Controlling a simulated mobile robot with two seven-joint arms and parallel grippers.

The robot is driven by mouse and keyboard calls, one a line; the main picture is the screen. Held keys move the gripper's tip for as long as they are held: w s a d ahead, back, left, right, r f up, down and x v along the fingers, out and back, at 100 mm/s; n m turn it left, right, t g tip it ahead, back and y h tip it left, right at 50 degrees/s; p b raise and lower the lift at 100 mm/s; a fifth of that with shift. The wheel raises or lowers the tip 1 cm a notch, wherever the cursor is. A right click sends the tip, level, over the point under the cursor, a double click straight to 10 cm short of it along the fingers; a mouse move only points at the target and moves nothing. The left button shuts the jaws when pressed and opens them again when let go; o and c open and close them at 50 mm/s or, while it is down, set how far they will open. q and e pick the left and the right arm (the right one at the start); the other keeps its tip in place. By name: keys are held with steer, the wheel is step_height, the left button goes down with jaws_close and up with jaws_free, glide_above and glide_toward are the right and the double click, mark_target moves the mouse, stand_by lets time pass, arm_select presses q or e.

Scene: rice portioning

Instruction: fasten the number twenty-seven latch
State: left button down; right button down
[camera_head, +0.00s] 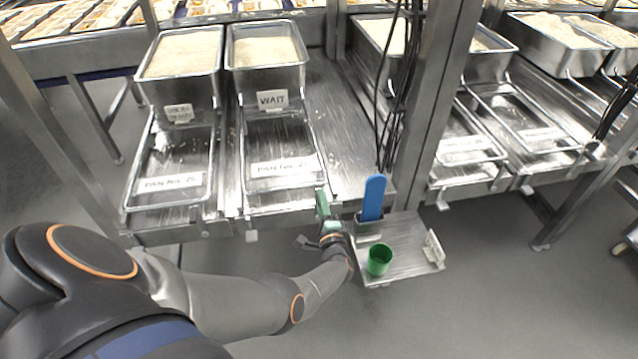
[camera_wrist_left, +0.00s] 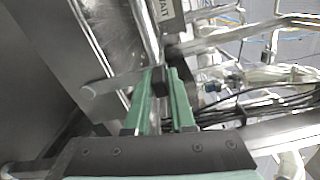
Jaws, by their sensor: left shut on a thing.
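The frame labelled "PAN No. 27" (camera_head: 282,190) lies at the front of the second bay, with a steel pan of rice (camera_head: 268,78) behind it and a "WAIT" sign on the pan. My left gripper (camera_head: 322,203) is at the frame's front right corner. In the left wrist view its green fingers (camera_wrist_left: 160,95) are shut on a small dark piece (camera_wrist_left: 161,78) at the end of a bright metal bar, which looks like the number twenty-seven latch. The fingers hide much of it, and I cannot tell its exact position. My right gripper is not in view.
A small steel shelf (camera_head: 408,246) at the right of my left gripper holds a green cup (camera_head: 379,260) and a blue-handled tool (camera_head: 373,197). The "PAN No. 26" frame (camera_head: 170,187) is at left. A steel post (camera_head: 440,90) with hanging black cables stands at right.

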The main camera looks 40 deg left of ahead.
arm_select(q)
steer(key=shift+w, duration=0.1)
stand_by(0.4)
steer(key=c, duration=0.8)
jaws_free()
steer(key=shift+o, duration=0.2)
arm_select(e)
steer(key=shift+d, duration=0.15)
